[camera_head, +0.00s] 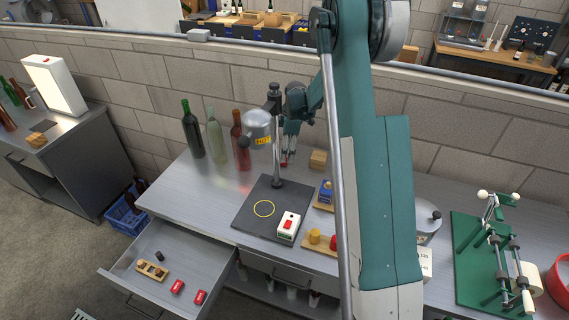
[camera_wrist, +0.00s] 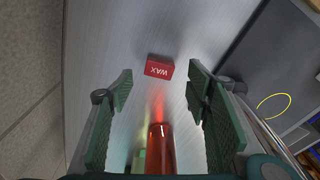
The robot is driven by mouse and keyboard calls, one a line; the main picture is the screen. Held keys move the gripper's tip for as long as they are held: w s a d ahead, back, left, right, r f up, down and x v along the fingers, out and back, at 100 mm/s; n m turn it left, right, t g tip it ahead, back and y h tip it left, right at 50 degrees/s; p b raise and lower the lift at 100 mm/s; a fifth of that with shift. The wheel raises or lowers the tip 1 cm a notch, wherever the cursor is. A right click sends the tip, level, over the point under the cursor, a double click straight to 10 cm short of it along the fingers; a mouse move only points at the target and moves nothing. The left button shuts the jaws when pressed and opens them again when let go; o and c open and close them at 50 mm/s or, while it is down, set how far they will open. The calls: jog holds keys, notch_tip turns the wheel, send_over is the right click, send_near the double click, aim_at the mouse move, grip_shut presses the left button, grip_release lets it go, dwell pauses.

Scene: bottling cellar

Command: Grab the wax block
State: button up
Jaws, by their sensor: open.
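The wax block (camera_wrist: 159,67), a small red block lettered WAX, lies on the grey metal bench top. In the wrist view it is just beyond my fingertips and roughly between their lines. In the head view only a small red patch of it (camera_head: 284,162) shows below my gripper (camera_head: 291,138). My gripper (camera_wrist: 159,84) is open and empty, pointing down at the bench. The gap between the fingers is wider than the block, and neither finger touches it.
A red bottle (camera_head: 240,142) stands close left of my gripper, with a clear bottle (camera_head: 215,140) and a green bottle (camera_head: 192,132) beyond. A dark stand base (camera_head: 255,195) with a yellow ring is in front. An open drawer (camera_head: 135,292) holds two red blocks.

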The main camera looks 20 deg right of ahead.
jog(key=shift+w+a+f, duration=0.1)
jog(key=shift+a+f, duration=0.05)
jog(key=shift+f, duration=1.05)
jog(key=shift+w+a+f, duration=0.1)
jog(key=shift+a+f, duration=0.05)
jog(key=shift+f, duration=1)
jog(key=c, duration=0.8)
